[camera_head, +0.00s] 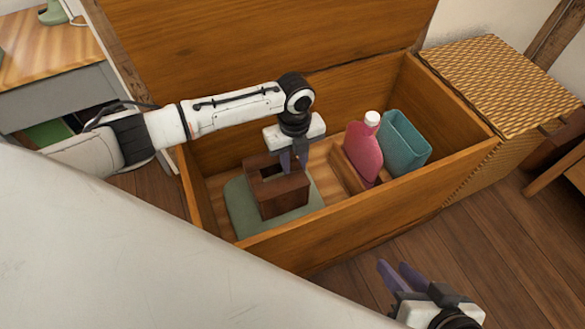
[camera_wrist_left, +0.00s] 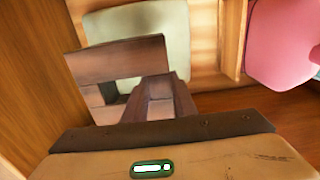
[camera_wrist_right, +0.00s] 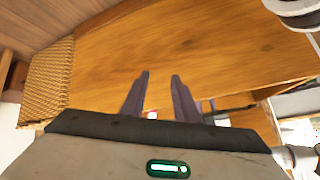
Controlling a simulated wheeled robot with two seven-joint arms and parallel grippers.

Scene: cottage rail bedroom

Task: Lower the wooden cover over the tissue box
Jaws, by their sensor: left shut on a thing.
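The dark brown wooden cover (camera_head: 284,195), a box with an opening in its top, is inside the wooden chest, over a green mat (camera_head: 240,209). My left gripper (camera_head: 291,163) is shut on the cover's upper rim at the back right. The left wrist view shows the cover (camera_wrist_left: 118,62) and my left gripper's fingers (camera_wrist_left: 160,88) close up. I cannot tell whether the cover touches the mat. No tissue box can be made out; the cover may hide it. My right gripper (camera_head: 400,272) is open and empty outside the chest, in front; its fingers (camera_wrist_right: 157,92) are apart.
The open chest (camera_head: 370,209) has walls around the cover and a raised lid (camera_head: 250,30) behind. To the cover's right stand a pink bottle (camera_head: 362,153) with a white cap and a teal bin (camera_head: 402,145). A woven box (camera_head: 495,80) adjoins the chest at right.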

